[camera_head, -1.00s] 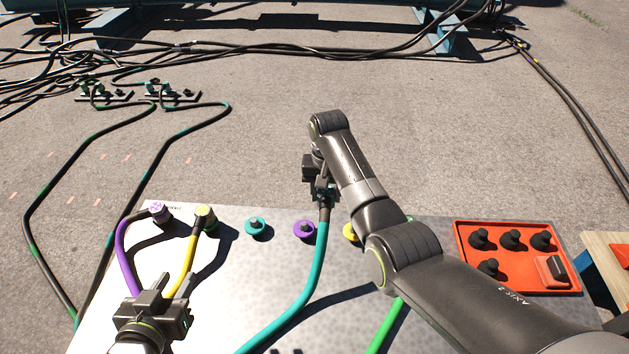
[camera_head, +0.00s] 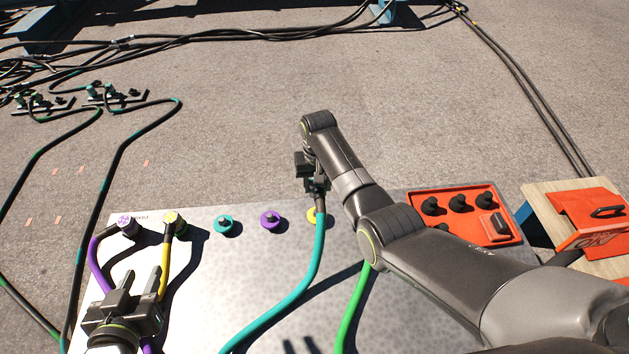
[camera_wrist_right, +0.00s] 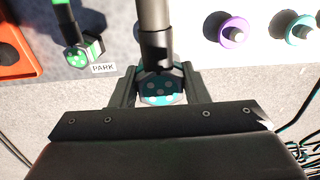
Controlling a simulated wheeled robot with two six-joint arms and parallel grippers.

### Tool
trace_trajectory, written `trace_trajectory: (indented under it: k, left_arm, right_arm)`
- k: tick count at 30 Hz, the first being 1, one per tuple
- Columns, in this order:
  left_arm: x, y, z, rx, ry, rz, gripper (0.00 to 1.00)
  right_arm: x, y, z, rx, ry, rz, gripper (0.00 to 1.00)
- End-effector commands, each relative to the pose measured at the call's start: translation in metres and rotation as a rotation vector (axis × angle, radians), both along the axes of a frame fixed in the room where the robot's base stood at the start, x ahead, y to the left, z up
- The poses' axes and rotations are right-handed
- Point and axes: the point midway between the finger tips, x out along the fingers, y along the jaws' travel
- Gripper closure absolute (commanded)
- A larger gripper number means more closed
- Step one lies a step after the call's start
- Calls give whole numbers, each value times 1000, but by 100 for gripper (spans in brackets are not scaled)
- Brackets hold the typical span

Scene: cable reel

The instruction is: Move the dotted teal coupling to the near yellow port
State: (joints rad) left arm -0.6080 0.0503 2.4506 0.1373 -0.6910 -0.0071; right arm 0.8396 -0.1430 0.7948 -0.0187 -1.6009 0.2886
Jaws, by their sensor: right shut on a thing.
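The dotted teal coupling (camera_wrist_right: 160,92) is in my right gripper (camera_wrist_right: 160,88), whose fingers close on its two sides in the right wrist view. Its teal cable (camera_head: 318,255) hangs down in the head view and curves to the lower left. My right gripper (camera_head: 316,190) is just behind the yellow port (camera_head: 312,216) in the head view, and the cable partly covers that port. Whether coupling and port touch cannot be told. My left gripper (camera_head: 138,283) is open at the lower left, close to the yellow and purple cables.
A teal port (camera_head: 223,225) and a purple port (camera_head: 270,220) stand empty on the metal panel. Purple (camera_head: 125,224) and yellow (camera_head: 174,221) couplings sit at its left. A green dotted coupling (camera_wrist_right: 85,50) is by the PARK label. A red tray (camera_head: 465,213) lies right.

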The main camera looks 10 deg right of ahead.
Motion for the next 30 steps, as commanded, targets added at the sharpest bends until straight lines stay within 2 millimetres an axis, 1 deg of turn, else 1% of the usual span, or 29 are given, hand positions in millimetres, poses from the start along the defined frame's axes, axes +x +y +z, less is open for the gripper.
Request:
trace_trajectory:
  k: [5, 30]
  left_arm:
    - [0, 0, -3, 0, 0, 0, 64]
    - [0, 0, -29, 0, 0, 0, 64]
  right_arm:
    - [1, 1, -3, 0, -2, 0, 86]
    - [1, 1, -45, 0, -2, 0, 86]
